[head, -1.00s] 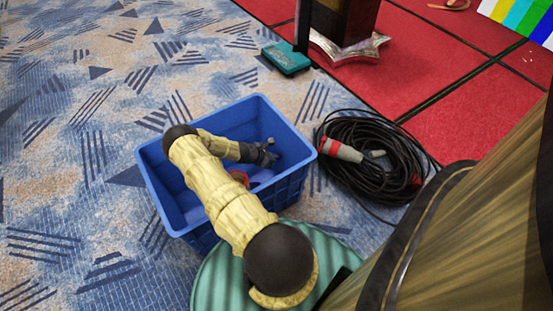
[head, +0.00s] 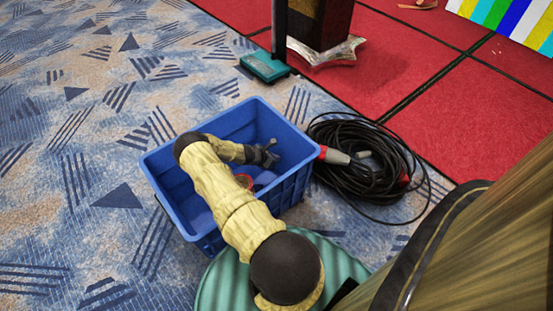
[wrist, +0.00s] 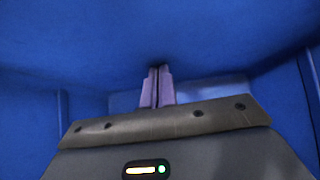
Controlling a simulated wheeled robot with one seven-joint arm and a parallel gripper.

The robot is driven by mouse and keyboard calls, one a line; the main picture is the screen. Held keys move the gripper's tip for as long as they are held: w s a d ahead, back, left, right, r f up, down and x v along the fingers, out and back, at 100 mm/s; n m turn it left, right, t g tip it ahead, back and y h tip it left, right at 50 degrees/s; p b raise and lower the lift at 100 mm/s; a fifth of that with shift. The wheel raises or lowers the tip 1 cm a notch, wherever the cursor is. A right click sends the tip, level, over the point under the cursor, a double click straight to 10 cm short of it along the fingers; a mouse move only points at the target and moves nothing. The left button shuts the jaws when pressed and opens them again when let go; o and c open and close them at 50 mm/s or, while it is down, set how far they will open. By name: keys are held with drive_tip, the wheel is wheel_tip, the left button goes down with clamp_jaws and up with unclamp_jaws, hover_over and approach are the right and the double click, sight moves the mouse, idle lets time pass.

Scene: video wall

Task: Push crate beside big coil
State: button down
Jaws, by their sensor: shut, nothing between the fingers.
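The blue crate (head: 290,190) stands open-topped on the carpet in the head view, with its right side close to the big coil. The big coil (head: 385,185) is a black cable loop with a grey and red plug, lying right of the crate; part of the plug is hidden behind the crate's rim. I cannot tell whether they touch. My gripper (head: 272,153) is down inside the crate near its right wall. Its fingers are shut and empty. The wrist view shows the fingertips (wrist: 157,68) against blue crate wall (wrist: 60,40); contact is unclear.
A small red item (head: 244,181) lies in the crate, partly hidden by my arm. A teal-footed stand (head: 265,66) and a dark pillar with a metallic base (head: 328,52) stand behind. Red floor panels (head: 470,110) begin behind the coil. Patterned carpet (head: 60,180) is free at left.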

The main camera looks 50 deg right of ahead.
drive_tip(key=shift+s+d, duration=0.1)
drive_tip(key=a+f+p+v, duration=0.2)
drive_tip(key=p+v, duration=0.4)
drive_tip(key=v, duration=0.7)
drive_tip(key=shift+p, duration=0.3)
drive_tip(key=shift+w, duration=0.25)
